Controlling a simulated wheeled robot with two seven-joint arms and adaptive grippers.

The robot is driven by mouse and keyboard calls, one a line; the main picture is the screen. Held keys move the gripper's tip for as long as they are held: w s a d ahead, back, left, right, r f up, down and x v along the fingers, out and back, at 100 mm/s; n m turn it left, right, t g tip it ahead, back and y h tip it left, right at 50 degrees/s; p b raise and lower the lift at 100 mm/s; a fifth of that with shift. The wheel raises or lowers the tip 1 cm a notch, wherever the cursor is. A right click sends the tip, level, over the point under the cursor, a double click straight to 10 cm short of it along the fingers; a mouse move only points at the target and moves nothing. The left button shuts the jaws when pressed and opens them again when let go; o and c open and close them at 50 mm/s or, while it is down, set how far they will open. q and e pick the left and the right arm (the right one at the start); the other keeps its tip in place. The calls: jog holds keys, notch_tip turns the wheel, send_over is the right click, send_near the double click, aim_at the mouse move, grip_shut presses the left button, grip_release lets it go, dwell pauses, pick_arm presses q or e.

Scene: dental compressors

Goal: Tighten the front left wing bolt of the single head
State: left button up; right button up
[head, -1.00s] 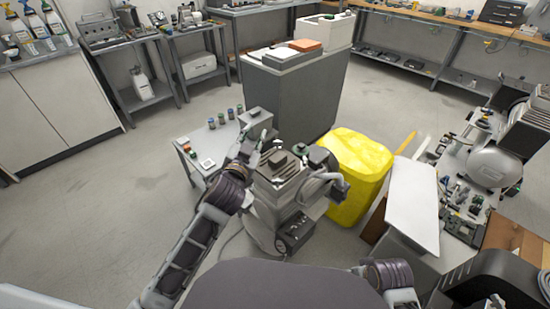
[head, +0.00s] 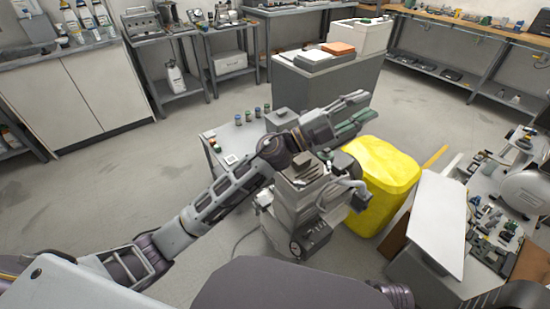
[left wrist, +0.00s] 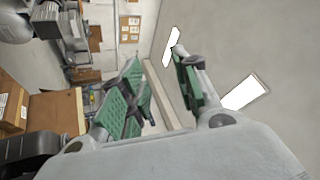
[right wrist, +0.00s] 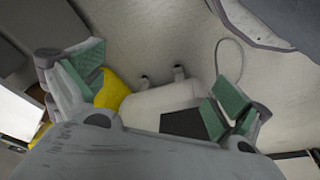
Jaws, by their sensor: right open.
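The grey compressor (head: 300,225), with a round gauge on its lower front, stands on the floor at the centre of the head view. Its top block is partly covered by my left arm, and I cannot pick out a wing bolt. My left gripper (head: 366,106) is above and to the right of the compressor, fingers spread and empty. The left wrist view shows its green pads apart (left wrist: 157,62). My right gripper (right wrist: 155,75) is open and empty in the right wrist view, over a pale rounded body (right wrist: 165,103). I cannot make it out in the head view.
A yellow bin (head: 380,180) stands right of the compressor. A low table with small jars (head: 238,120) is behind it to the left. A grey cabinet (head: 325,85) stands behind. A white panel (head: 440,222) and a cluttered bench are at right. The floor at left is clear.

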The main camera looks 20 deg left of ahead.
pick_arm(q)
notch_tip(320, 180, down, 13)
jog(key=s+d+m+g+y, duration=0.1)
jog(key=s+m+g+y, duration=0.1)
jog(key=m+g+y, duration=0.8)
jog(key=w+a+y, duration=0.3)
jog(key=a+y, duration=0.2)
jog(key=a, duration=0.6)
jog(key=w+a+n+g+y, duration=0.1)
jog(key=w+a+y, duration=0.3)
jog(key=a, duration=0.8)
jog(key=shift+w+f+n+y, duration=0.15)
jog(key=shift+w+n+y, duration=0.15)
jog(key=shift+y, duration=0.3)
pick_arm(e)
jog(key=s+f, duration=0.3)
jog(key=f, duration=1)
jog(key=shift+s+a+g, duration=0.3)
jog(key=shift+a+g, duration=0.05)
jog(key=shift+g, duration=0.05)
